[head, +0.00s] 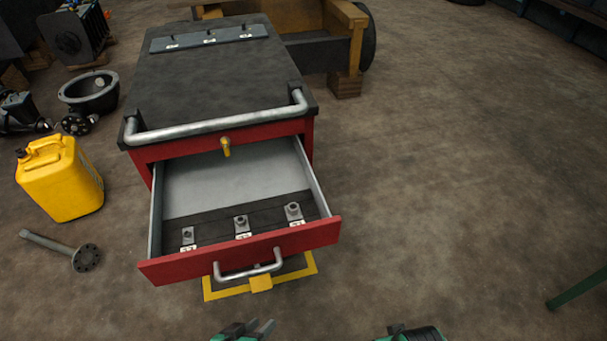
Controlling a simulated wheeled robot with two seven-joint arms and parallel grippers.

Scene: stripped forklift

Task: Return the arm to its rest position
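My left gripper (250,328) shows at the bottom edge of the head view, below the drawer front. Its two fingertips stand apart with nothing visible between them. My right gripper (410,333) is at the bottom edge further right. Only a small dark and green part of it shows, so its fingers cannot be made out. Both are apart from the red tool cart (222,75). The cart's drawer (240,255) is pulled open, and its silver handle (248,268) is free of both grippers.
Sockets stand on a dark strip (190,217) in the drawer. A yellow canister (60,178) and a flanged shaft (65,248) are on the floor at left. A green bar (578,289) is at the right edge. The floor right of the cart is clear.

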